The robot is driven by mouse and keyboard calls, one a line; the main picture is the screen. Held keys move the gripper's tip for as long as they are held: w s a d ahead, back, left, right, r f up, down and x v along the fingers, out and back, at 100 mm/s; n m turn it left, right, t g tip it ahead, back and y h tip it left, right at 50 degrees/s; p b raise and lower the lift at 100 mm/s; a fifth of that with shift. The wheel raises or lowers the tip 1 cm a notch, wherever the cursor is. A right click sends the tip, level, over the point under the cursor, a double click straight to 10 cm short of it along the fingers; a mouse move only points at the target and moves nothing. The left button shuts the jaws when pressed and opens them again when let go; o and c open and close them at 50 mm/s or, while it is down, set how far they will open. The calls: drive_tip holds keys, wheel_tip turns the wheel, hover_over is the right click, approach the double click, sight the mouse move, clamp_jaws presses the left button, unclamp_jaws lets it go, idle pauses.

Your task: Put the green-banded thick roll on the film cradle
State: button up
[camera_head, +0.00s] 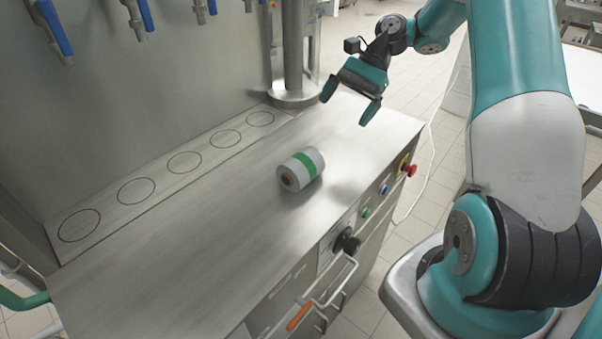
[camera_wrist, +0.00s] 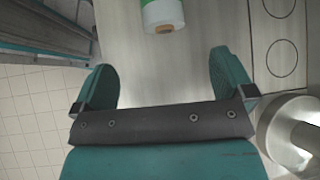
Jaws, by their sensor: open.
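The thick roll (camera_head: 302,170) is pale grey-white with a green band around its middle and a brown core at its near end. It lies on its side on the steel table top (camera_head: 215,235). In the wrist view the roll (camera_wrist: 162,14) shows at the top edge, partly cut off. My gripper (camera_head: 347,105) is open and empty, above the far right end of the table, apart from the roll. In the wrist view its two teal fingers (camera_wrist: 170,82) are spread wide. I cannot make out the film cradle in either view.
A strip with several marked circles (camera_head: 184,162) runs along the back wall. A round steel post (camera_head: 293,92) stands at the far end. Blue-handled valves (camera_head: 54,28) hang at upper left. Knobs and a red button (camera_head: 411,171) line the front. The table around the roll is clear.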

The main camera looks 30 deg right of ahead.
sight(311, 151)
drive_tip(key=x, duration=0.9)
drive_tip(key=shift+s+a+f, duration=0.1)
drive_tip(key=shift+a+f, duration=0.1)
drive_tip(key=shift+a, duration=0.05)
drive_tip(key=x, duration=0.4)
drive_tip(key=shift+a+p, duration=0.3)
drive_tip(key=shift+a, duration=0.3)
drive_tip(key=shift+s+a+f, duration=0.1)
drive_tip(key=shift+a+f, duration=0.1)
drive_tip(key=shift+a, duration=0.05)
drive_tip(key=shift+c, duration=0.5)
drive_tip(key=c, duration=1.1)
